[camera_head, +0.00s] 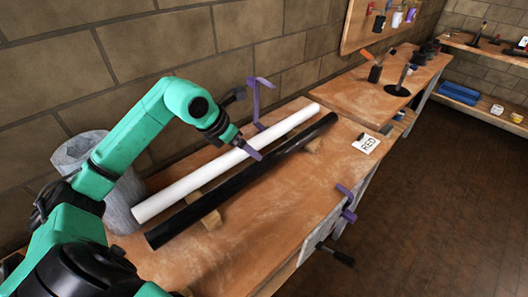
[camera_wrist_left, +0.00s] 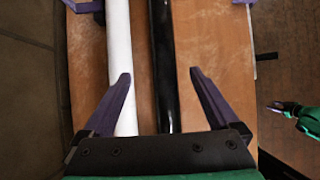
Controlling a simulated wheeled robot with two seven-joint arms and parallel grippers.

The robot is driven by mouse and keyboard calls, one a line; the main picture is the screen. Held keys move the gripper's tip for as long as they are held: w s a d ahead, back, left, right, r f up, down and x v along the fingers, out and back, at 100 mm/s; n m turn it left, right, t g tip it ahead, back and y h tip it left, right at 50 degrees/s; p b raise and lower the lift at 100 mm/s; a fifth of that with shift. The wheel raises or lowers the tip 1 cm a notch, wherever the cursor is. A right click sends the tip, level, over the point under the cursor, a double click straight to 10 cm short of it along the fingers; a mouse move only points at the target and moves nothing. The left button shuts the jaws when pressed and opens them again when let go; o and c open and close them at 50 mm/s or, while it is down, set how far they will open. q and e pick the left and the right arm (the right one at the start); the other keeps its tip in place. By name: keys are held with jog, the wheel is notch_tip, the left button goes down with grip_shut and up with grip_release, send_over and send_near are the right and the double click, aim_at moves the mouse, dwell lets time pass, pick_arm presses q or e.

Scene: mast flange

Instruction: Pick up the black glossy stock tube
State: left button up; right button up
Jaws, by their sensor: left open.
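The black glossy stock tube (camera_head: 243,182) lies lengthwise on the bench, raised on wooden blocks, in front of a parallel white tube (camera_head: 224,166). My left gripper (camera_head: 256,154) is open and empty above the tubes, near their middle. In the left wrist view the black tube (camera_wrist_left: 163,60) runs between the open fingers (camera_wrist_left: 161,73), right of their left fingertip. The white tube (camera_wrist_left: 120,50) passes under the left finger there. The near part of the black tube is hidden by the gripper body. My right gripper (camera_wrist_left: 280,106) shows small at the right edge; its jaws are unclear.
Wooden blocks (camera_head: 211,221) support the tubes on the wooden bench (camera_head: 285,215). Purple clamps stand at the back edge (camera_head: 257,108) and front edge (camera_head: 347,203). A grey bin (camera_head: 120,205) stands left. A card reading RED (camera_head: 367,144) lies beyond the black tube's far end.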

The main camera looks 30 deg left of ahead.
aim_at(262, 160)
pick_arm(q)
jog(key=d+f, duration=0.1)
jog(key=w+f+p, duration=0.1)
jog(key=shift+d+f+p, duration=0.3)
jog(key=shift+d, duration=0.05)
jog(key=x, duration=0.3)
jog(key=shift+w+a+f+p, duration=0.1)
jog(key=shift+w+a+p, duration=0.15)
jog(key=shift+a+p, duration=0.1)
jog(key=p+x, duration=0.2)
jog(key=x, duration=0.2)
jog(key=shift+d+f, duration=0.15)
jog(key=shift+d, duration=0.05)
jog(key=shift+w+d+f, duration=0.1)
jog(key=shift+f, duration=0.25)
jog(key=shift+c, duration=0.3)
grip_shut()
jog(key=shift+w, duration=0.1)
pick_arm(e)
jog(key=r, duration=0.1)
jog(key=s+r, duration=0.1)
jog(key=r, duration=0.3)
jog(key=shift+s+d, duration=0.15)
jog(key=shift+s, duration=0.2)
